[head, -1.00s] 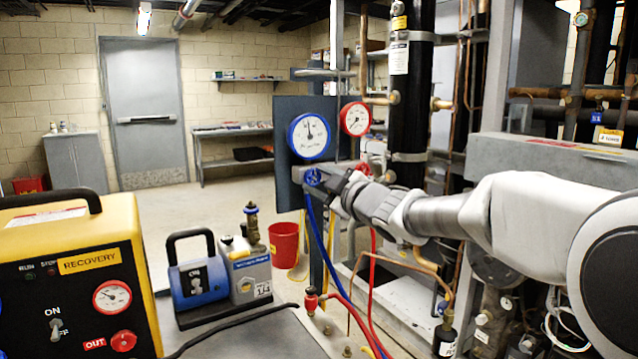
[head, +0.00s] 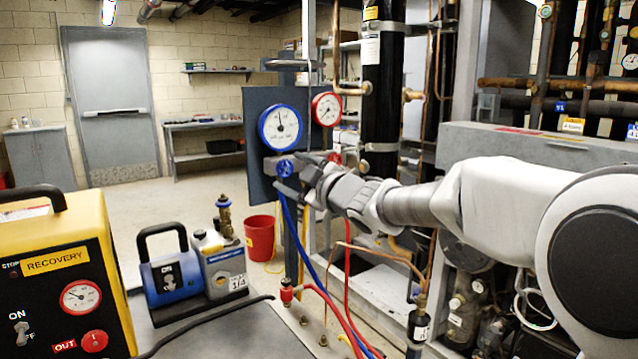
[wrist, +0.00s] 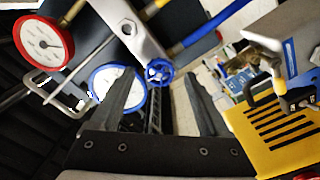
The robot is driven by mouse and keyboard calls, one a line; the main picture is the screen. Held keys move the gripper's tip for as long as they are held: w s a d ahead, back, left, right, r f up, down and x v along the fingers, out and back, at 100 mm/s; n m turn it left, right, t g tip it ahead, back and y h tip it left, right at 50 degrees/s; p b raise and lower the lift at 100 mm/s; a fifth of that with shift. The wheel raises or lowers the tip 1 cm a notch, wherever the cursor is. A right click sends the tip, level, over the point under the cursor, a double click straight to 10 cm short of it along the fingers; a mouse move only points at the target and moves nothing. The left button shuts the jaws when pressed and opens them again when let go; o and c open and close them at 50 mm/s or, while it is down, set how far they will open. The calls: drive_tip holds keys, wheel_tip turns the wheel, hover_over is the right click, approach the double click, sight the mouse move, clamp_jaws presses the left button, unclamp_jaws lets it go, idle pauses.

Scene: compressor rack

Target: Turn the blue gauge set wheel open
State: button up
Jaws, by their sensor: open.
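The blue set wheel (head: 284,168) sits on the manifold just below the blue-rimmed gauge (head: 280,128). It also shows in the wrist view (wrist: 159,72), on the grey manifold block, in line with the gap between my fingers. My gripper (head: 290,174) is open and comes at the wheel from the right in the head view. In the wrist view my gripper (wrist: 158,80) has one dark finger on each side of the wheel in the picture. I cannot tell whether either finger touches it. Nothing is held.
The red gauge (head: 326,109) and red wheel (head: 335,157) are close by on the right. Blue, red and yellow hoses hang below the manifold. A yellow recovery unit (head: 60,262) and a blue pump (head: 172,275) stand at the lower left. A black vertical cylinder (head: 382,90) stands behind.

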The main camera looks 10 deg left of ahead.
drive_tip(key=p+v, duration=0.2)
drive_tip(key=v, duration=1.4)
drive_tip(key=shift+s, duration=0.25)
drive_tip(key=shift+d+r, duration=0.1)
drive_tip(key=shift+d, duration=0.15)
